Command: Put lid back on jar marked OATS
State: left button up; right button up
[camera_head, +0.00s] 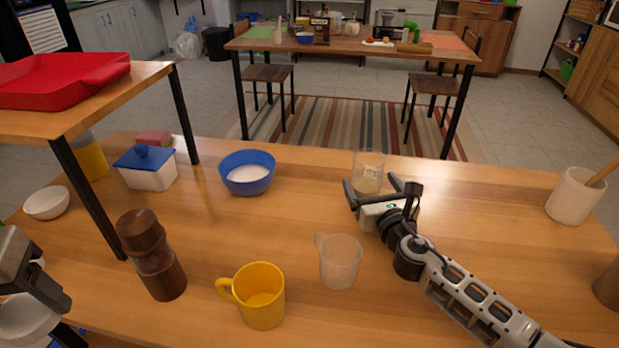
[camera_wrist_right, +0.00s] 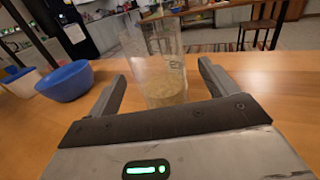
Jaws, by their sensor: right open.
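A clear glass jar (camera_head: 368,170) with pale contents low inside stands on the wooden table, right of centre. Its top looks uncovered, and its marking is too faint to read. My right gripper (camera_head: 372,186) is open and empty on the near side of the jar. In the right wrist view the jar (camera_wrist_right: 165,85) stands upright ahead, between the lines of the two spread fingers (camera_wrist_right: 162,82). I cannot tell any contact. I cannot make out a separate lid for it. My left gripper (camera_head: 58,292) is at the lower left edge, partly cut off, its jaws unclear.
A blue bowl (camera_head: 247,173) with white contents, a blue-lidded white box (camera_head: 147,170), a brown grinder (camera_head: 152,258), a yellow mug (camera_head: 260,296) and a translucent cup (camera_head: 341,263) stand on the table. A white crock (camera_head: 574,196) is far right.

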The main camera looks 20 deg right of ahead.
jog(key=w, duration=0.5)
jog(key=shift+d+r, duration=0.1)
jog(key=shift+r, duration=0.05)
jog(key=c, duration=1.2)
